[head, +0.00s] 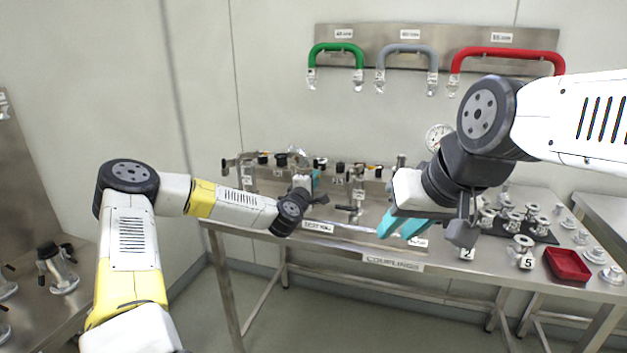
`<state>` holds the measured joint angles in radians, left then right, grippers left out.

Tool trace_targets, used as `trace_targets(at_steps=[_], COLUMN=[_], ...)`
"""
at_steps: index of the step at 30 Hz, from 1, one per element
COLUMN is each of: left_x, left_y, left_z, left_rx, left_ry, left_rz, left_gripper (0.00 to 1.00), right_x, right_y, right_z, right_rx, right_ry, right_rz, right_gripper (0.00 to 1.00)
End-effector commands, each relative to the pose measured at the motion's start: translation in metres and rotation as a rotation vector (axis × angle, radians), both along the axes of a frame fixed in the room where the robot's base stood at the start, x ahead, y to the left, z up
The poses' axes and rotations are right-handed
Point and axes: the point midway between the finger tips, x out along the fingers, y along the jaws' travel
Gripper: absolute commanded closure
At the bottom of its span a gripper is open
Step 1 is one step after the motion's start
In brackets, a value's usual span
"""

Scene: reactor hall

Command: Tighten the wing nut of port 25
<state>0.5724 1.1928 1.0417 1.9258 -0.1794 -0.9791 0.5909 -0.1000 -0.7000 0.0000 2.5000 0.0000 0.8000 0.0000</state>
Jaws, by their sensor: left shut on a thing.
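A row of metal port fittings with black and brass-coloured parts (340,170) runs along the back of the steel bench, with small number tags too small to read surely. My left gripper (315,178) reaches in among these fittings, its teal fingers mostly hidden behind its own wrist. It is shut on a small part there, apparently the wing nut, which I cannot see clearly. A metal fitting (296,155) stands just behind it. My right gripper (402,225) hangs over the front of the bench, its two teal fingers apart, with nothing seen between them.
The bench front (393,263) carries a "COUPLINGS" label. A round gauge (437,137) stands behind my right arm.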

Motion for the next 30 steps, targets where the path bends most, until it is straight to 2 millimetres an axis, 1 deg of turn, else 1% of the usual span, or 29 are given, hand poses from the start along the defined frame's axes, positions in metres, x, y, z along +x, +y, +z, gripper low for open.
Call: trace_targets(at_steps=[5, 11, 30], left_x=[-0.0005, -0.0006, -0.0001], left_y=[-0.0012, -0.0015, -0.0001], left_z=[-0.0001, -0.0004, -0.0053], left_rx=[0.056, 0.185, 0.755], left_ry=[-0.018, -0.061, -0.245], left_rz=[-0.002, -0.003, -0.004], left_gripper=[1.00, 1.00, 1.00], right_x=[0.0000, 0.0000, 0.0000], right_y=[0.0000, 0.0000, 0.0000], right_z=[0.0000, 0.0000, 0.0000], right_rx=[0.000, 0.000, 0.000], right_ry=[0.000, 0.000, 0.000], right_rz=[0.000, 0.000, 0.000], right_gripper=[0.72, 0.72, 0.72])
